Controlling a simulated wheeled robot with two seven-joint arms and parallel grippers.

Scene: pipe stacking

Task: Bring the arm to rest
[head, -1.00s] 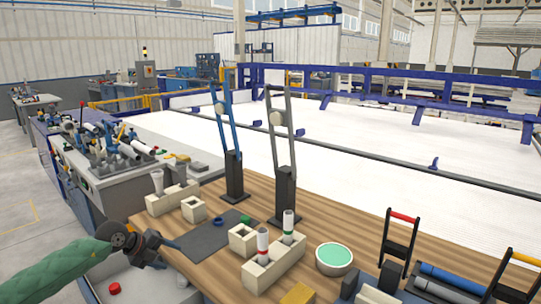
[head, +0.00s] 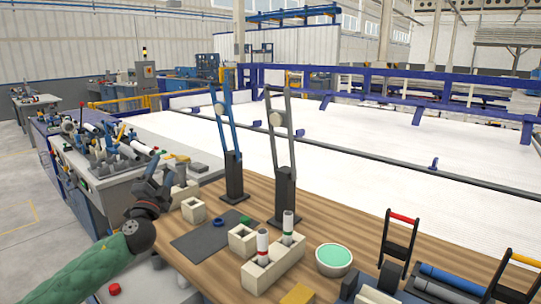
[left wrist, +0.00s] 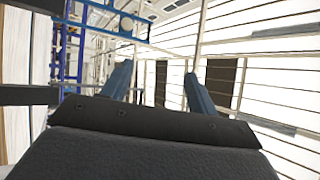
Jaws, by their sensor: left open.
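My left arm comes in from the lower left in the head view. My left gripper (head: 154,178) is raised at the left edge of the wooden table, with its fingers pointing upward. It hides part of the cream block (head: 182,194) at the table's back left. In the left wrist view the two blue-grey fingers of the left gripper (left wrist: 160,82) stand apart with nothing between them, facing the ceiling and wall. Two white pipes, one with a red band (head: 262,243) and one with a green band (head: 288,224), stand upright in a cream block holder (head: 270,268). My right gripper is not seen.
A grey mat (head: 207,238) lies on the table, with a blue ring (head: 219,222) nearby. Two tall dark stands (head: 285,190) rise behind it. A bowl with green contents (head: 334,258) stands right of the pipes. A cluttered grey workbench (head: 120,175) is at the left.

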